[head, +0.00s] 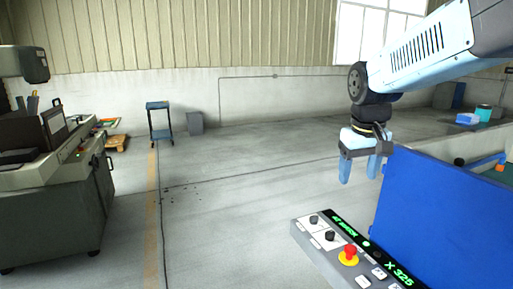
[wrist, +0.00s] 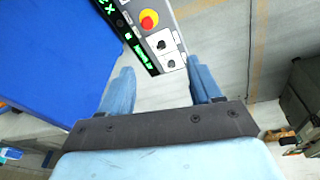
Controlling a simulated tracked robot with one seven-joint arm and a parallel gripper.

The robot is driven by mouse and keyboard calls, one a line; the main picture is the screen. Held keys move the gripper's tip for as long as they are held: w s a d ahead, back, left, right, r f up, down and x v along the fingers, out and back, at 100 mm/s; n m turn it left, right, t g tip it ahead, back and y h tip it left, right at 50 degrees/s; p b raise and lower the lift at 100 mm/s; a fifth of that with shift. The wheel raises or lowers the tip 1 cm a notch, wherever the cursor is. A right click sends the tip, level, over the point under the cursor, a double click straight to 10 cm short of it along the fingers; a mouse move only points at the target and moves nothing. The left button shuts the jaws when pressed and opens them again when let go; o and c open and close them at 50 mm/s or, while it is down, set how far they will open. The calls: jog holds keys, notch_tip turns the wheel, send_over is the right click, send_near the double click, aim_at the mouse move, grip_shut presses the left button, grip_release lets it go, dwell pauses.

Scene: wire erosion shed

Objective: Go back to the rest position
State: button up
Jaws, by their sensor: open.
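My gripper (head: 360,170) hangs from the light blue arm at the right of the head view, fingers pointing down. Its two blue fingers are apart with nothing between them. It is above and just behind a grey control panel (head: 312,250), beside a large blue panel (head: 435,220). In the wrist view the open fingers (wrist: 160,88) show with the control panel (wrist: 172,57) beyond them. The control panel carries a red button on a yellow base (head: 349,256), black knobs and a green lit display. The red button also shows in the wrist view (wrist: 148,20).
A grey-green machine (head: 50,210) stands at the left. A blue cart (head: 159,122) and a grey box (head: 195,123) stand by the back wall. A cable (head: 162,215) runs along the floor. The middle floor is mostly clear. Blue and teal items (head: 467,118) sit at far right.

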jog(key=s+m+t, duration=0.1)
jog(key=s+t, duration=0.2)
jog(key=s, duration=0.9)
jog(key=shift+m+y, duration=0.3)
jog(key=shift+y, duration=0.1)
